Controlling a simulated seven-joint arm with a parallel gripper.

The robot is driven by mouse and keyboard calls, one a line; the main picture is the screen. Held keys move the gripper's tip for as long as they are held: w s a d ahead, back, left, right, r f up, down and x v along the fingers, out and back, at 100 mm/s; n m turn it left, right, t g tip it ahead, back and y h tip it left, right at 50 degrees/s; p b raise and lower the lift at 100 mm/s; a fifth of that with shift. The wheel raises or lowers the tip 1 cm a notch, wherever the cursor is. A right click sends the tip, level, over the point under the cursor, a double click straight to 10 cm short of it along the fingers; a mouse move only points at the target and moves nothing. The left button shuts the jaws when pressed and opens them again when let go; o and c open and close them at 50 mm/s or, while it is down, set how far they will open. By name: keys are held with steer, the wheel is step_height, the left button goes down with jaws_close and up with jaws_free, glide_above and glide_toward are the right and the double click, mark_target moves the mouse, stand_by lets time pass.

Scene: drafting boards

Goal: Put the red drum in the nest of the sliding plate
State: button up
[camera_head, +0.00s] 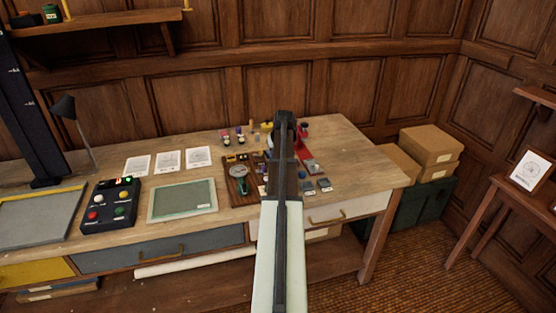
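My arm reaches up the middle of the picture over the workbench, and its dark end, where my gripper (285,122) is, hides part of the bench. The fingers are too small and dark to tell open from shut, or whether anything is held. A small red rounded thing (304,127) shows just right of my gripper; I cannot tell whether it is the red drum. A red and grey flat piece (313,167) lies on the bench right of my arm. I cannot make out the sliding plate or its nest for certain; my arm may hide them.
A wooden board with a round gauge (239,172) lies left of my arm, with several small coloured pieces behind it. Further left are a green-topped board (183,200), a black button box (110,205) and a lamp (66,112). The bench's right end (365,165) is clear.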

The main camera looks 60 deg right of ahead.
step_height(320, 180, up, 6)
steer(key=shift+d+f, duration=0.1)
steer(key=shift+m+g, duration=0.3)
steer(key=shift+m, duration=0.5)
steer(key=s+d, duration=0.3)
steer(key=s, duration=0.1)
steer(key=s+d+f, duration=0.1)
steer(key=s+d, duration=0.2)
steer(key=s, duration=0.2)
steer(key=s+d+f, duration=0.1)
steer(key=s+d, duration=0.1)
steer(key=s, duration=0.3)
steer(key=shift+s+d+f, duration=0.1)
steer(key=shift+s+d, duration=0.1)
steer(key=shift+d, duration=0.2)
steer(key=shift+w+f+n, duration=0.15)
steer(key=shift+w+n, duration=0.2)
steer(key=shift+n, duration=0.45)
steer(key=shift+w+a+n+t+y, duration=0.1)
steer(key=shift+w+n+t+y, duration=0.35)
steer(key=shift+n, duration=0.65)
steer(key=shift+w+a+n+t+y, duration=0.25)
steer(key=shift+n+t, duration=0.1)
steer(key=shift+n, duration=0.55)
steer(key=shift+a+n+y, duration=0.2)
steer(key=shift+n+y, duration=0.1)
steer(key=shift+n, duration=0.7)
steer(key=shift+f, duration=2)
steer(key=shift+f, duration=0.65)
